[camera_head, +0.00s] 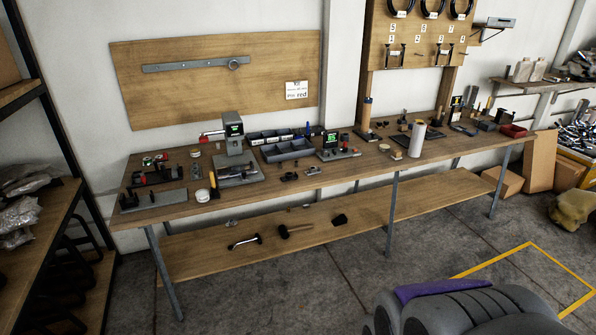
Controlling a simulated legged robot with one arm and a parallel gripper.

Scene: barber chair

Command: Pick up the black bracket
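I cannot single out one black bracket with certainty. Small dark parts (289,177) lie on the front middle of the wooden workbench (375,164), close to more small dark pieces (312,171). A long black holder (160,176) stands at the bench's left end. A black block (339,219) lies on the lower shelf. These are too small to tell their exact shape. My gripper is not in view.
A mallet (296,230) lies on the lower shelf. Racking (60,215) stands at left. Bare floor (290,285) lies in front.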

